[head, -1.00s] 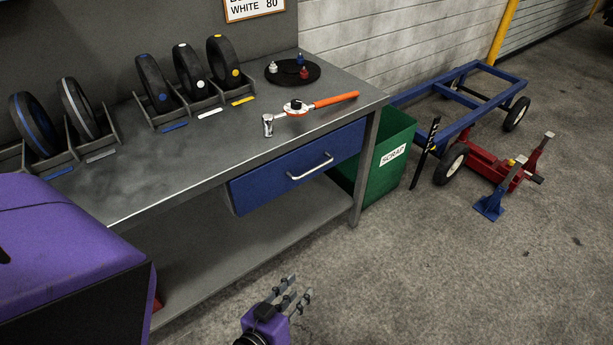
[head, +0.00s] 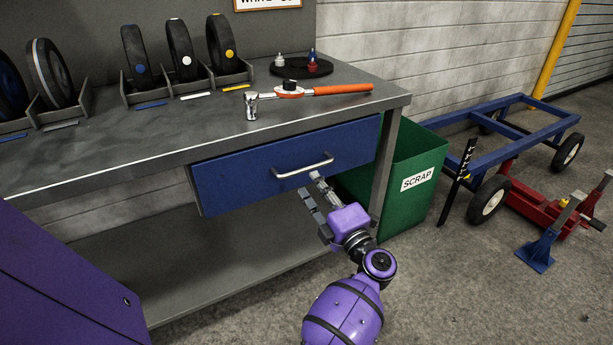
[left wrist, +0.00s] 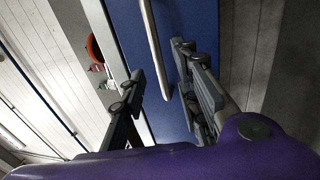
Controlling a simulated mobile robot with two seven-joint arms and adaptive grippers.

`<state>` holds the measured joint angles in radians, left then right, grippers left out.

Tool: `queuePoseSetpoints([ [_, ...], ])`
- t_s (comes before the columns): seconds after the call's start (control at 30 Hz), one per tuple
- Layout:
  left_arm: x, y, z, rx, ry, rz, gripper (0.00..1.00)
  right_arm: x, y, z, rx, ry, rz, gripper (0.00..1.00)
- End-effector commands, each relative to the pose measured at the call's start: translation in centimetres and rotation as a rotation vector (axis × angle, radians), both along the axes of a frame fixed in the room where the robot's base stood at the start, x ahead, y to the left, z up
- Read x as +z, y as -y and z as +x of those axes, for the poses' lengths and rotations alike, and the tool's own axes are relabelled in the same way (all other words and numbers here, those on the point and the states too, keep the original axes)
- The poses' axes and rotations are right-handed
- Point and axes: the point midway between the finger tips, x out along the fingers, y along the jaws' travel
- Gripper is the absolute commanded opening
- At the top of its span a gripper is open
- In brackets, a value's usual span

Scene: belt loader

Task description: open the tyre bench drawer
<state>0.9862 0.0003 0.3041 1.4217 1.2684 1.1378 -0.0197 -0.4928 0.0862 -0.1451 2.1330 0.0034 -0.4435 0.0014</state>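The blue drawer (head: 270,168) sits under the right part of the grey tyre bench top (head: 150,150) and looks closed. Its silver bar handle (head: 304,167) runs across its front. My left gripper (head: 312,187) is open just in front of the drawer, close below the handle. In the left wrist view, the handle (left wrist: 151,45) shows between the two spread fingers (left wrist: 158,78), with the blue drawer front (left wrist: 170,115) behind it. I cannot tell whether a finger touches the handle. My right gripper is in neither view.
A torque wrench (head: 305,92) with an orange grip lies on the bench top near a black round tray (head: 300,68). Small tyres (head: 180,50) stand in racks behind. A green scrap bin (head: 415,190) stands right of the bench leg. The lower shelf (head: 220,265) is clear.

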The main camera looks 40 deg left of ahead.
Motion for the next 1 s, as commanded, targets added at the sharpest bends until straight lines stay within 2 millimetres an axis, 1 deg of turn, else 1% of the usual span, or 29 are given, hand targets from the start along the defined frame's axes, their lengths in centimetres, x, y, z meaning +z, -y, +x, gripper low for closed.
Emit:
queuePoseSetpoints([
  [0.03,0.3,-0.9,0.3,0.001,0.002,0.004,0.30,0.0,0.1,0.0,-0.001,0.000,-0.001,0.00],
  [0.1,0.6,-2.0,0.7,0.001,0.001,0.006,0.30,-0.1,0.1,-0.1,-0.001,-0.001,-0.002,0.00],
  [0.33,1.2,-4.9,2.0,-0.002,0.000,0.006,0.30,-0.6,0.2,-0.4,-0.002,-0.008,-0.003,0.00],
  [0.5,1.3,-5.9,2.3,-0.001,-0.002,0.004,0.30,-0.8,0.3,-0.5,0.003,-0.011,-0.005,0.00],
  [0.73,1.4,-5.9,2.4,-0.002,-0.002,0.004,0.30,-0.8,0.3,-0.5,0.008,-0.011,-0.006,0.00],
  [0.77,1.4,-5.9,2.4,-0.002,-0.002,0.005,0.28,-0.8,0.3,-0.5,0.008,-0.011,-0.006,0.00],
  [0.9,1.4,-5.9,2.4,-0.002,-0.002,0.005,0.10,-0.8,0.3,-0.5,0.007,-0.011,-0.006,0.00],
  [0.97,1.4,-5.9,2.4,-0.002,-0.002,0.005,0.02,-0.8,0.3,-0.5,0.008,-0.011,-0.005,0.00],
  [1.0,1.4,-5.9,2.4,-0.002,-0.002,0.005,0.00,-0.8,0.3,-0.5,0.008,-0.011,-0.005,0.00],
])
